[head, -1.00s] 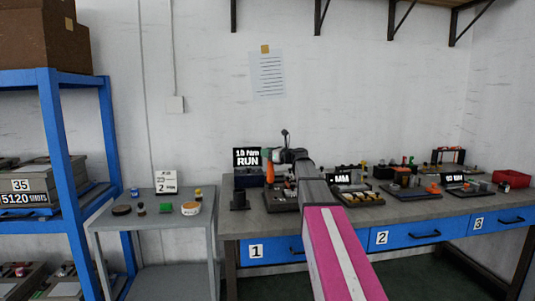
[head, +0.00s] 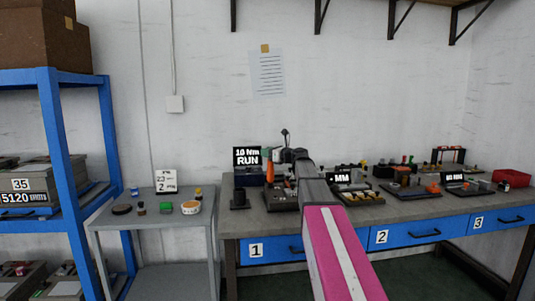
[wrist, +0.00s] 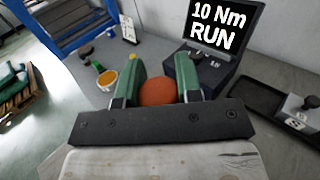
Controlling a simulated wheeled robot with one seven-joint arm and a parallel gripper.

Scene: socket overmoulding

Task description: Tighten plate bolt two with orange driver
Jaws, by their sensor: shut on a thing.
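The orange driver (head: 270,172) stands upright at the left end of the workbench, over a dark fixture (head: 283,203). Its round orange end (wrist: 157,92) fills the space between the green fingers in the wrist view. My gripper (wrist: 157,88) is shut on the driver. In the head view my arm comes in from the front right and covers part of the fixture. The plate, its bolts and the driver tip cannot be made out, so I cannot tell whether the tip is on bolt two.
A display reading "10 Nm RUN" (wrist: 216,28) stands close behind the driver. A small black block (head: 239,199) is to its left. Further fixtures (head: 402,190) stand along the workbench to the right. A grey side table (head: 150,218) with small parts is on the left.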

